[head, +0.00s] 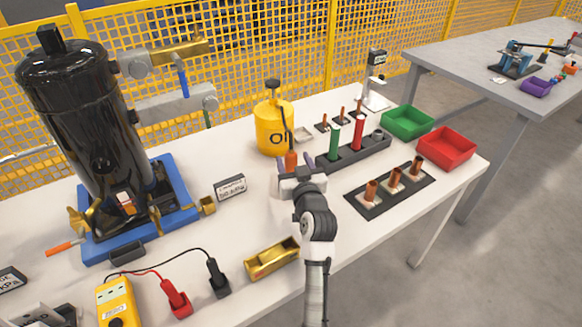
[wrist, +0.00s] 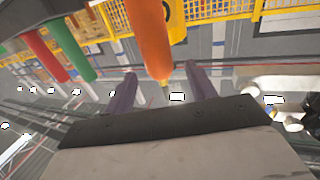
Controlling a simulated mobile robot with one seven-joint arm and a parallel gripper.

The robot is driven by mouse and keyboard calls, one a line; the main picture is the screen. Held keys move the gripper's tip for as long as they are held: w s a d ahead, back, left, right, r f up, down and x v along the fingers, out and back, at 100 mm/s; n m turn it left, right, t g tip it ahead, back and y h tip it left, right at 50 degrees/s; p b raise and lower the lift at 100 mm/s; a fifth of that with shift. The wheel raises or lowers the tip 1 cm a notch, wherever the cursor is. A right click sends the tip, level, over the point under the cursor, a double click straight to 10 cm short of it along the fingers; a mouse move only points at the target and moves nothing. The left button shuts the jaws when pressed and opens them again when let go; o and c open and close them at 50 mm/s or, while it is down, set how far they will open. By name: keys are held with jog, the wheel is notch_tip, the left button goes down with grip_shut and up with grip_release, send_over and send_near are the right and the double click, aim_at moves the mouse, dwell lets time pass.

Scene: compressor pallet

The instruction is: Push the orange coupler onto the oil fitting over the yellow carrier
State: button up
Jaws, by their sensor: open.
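The orange coupler (head: 291,160) stands upright in front of the yellow oil can (head: 272,128), with a dark hose above it. It is large in the wrist view (wrist: 150,38), its narrow end near the fingertips. My gripper (head: 295,166) is open, its purple fingers on either side of the coupler in the head view. In the wrist view the two fingers (wrist: 160,72) are apart and I see no clear contact. The black compressor tank (head: 80,110) stands on a blue base (head: 180,190) with brass-coloured parts. I cannot tell which part is the oil fitting or the yellow carrier.
A black rack (head: 372,152) holds green and red cylinders right of my gripper. Copper pieces stand on a dark plate (head: 395,202). Green (head: 407,122) and red (head: 446,149) bins, a brass-coloured tray (head: 272,260) and a yellow meter (head: 116,303) with leads are on the table.

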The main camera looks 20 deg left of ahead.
jog(key=x, duration=0.3)
jog(key=shift+a+r+p, duration=0.1)
jog(key=shift+p, duration=0.25)
jog(key=shift+c, duration=0.3)
grip_shut()
